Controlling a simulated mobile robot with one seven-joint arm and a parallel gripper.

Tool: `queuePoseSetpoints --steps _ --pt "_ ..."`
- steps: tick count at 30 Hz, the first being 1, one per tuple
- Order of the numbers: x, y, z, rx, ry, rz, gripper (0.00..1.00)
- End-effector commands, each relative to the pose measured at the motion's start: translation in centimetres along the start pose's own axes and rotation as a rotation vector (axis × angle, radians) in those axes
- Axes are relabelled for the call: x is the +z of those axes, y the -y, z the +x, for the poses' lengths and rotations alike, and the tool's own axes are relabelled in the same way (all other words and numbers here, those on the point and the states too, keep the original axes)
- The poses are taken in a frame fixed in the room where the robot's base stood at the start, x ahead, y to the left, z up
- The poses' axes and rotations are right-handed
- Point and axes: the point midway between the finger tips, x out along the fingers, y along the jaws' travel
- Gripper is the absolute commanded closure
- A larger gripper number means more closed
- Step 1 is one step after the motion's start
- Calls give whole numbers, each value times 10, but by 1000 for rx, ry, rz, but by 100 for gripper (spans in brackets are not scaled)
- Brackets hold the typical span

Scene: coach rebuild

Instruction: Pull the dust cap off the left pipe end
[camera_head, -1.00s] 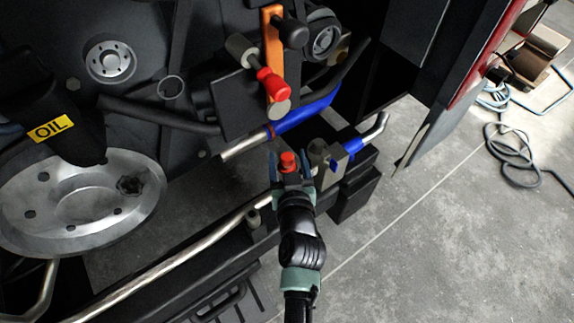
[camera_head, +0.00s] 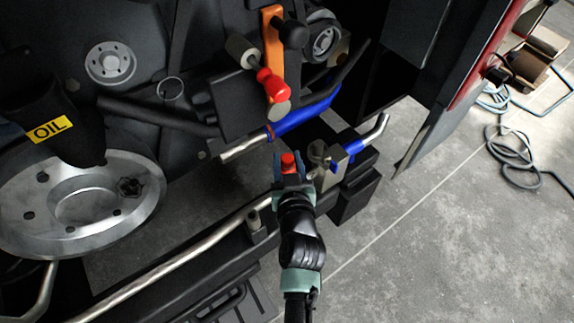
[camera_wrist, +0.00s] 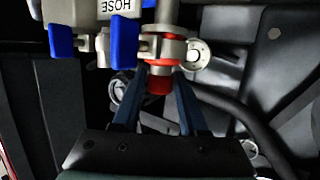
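The red dust cap (camera_head: 288,161) sits between the fingers of my gripper (camera_head: 288,158), at the front of the engine bay. In the wrist view the cap (camera_wrist: 158,83) is held between the two blue-grey fingertips (camera_wrist: 160,88), which press in from both sides. A bright red-orange ring (camera_wrist: 166,44) and a metal pipe (camera_wrist: 167,12) lie just beyond the cap. The fingers hide the cap's sides, and I cannot tell whether it is still seated on the pipe end.
A beige valve block (camera_head: 330,165) with blue levers (camera_wrist: 124,42) stands close to the right of my gripper. A blue hose (camera_head: 303,115) and an orange bar with a red knob (camera_head: 271,84) are above. A long metal pipe (camera_head: 180,262) runs lower left. Open floor (camera_head: 440,235) lies right.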

Motion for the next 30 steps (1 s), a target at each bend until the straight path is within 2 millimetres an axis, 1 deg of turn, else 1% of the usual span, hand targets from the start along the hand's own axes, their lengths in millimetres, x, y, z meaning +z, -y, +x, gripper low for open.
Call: queuePoseSetpoints --steps 1,5,6,17,20,30 --pt "0 0 0 0 0 0 68" --pt "0 0 0 0 0 0 92" --pt "0 0 0 0 0 0 99" --pt "-1 0 0 0 -1 0 100" --pt "-5 0 -1 0 -1 0 100" --pt "-29 0 -8 -1 -1 0 100"
